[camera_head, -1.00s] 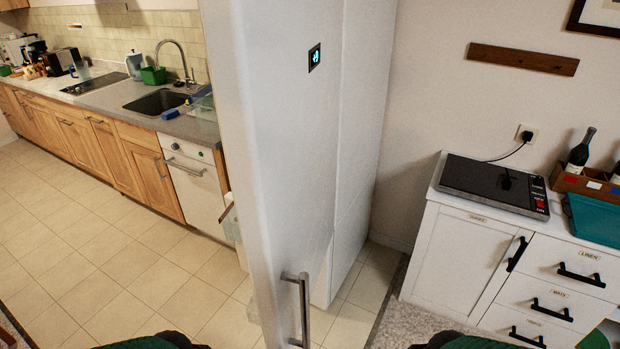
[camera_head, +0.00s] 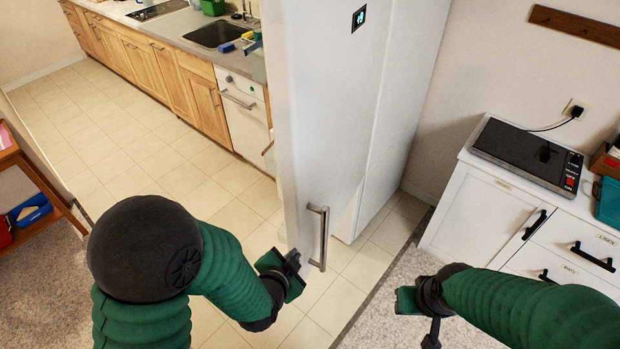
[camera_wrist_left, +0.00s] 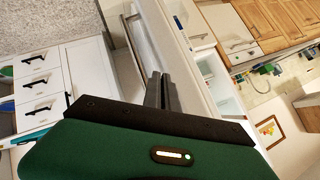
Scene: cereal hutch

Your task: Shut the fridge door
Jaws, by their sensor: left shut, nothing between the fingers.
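The white fridge door (camera_head: 335,140) stands open in the head view, with its narrow edge towards me. Its upright metal handle (camera_head: 319,238) is low on the outer face, near that edge. My left gripper (camera_head: 293,259) is shut and empty, close to the door's near edge, left of the handle. In the left wrist view its closed fingers (camera_wrist_left: 160,80) overlap the door edge; I cannot tell if they touch it. The handle (camera_wrist_left: 143,42) is left of them, and inner door shelves (camera_wrist_left: 207,72) are to the right. My right gripper (camera_head: 431,333) is right of the door, its jaws unclear.
Wooden kitchen cabinets (camera_head: 150,68) line the back left. The tiled floor (camera_head: 130,135) left of the door is clear. A wooden shelf unit (camera_head: 25,170) is at the left edge.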

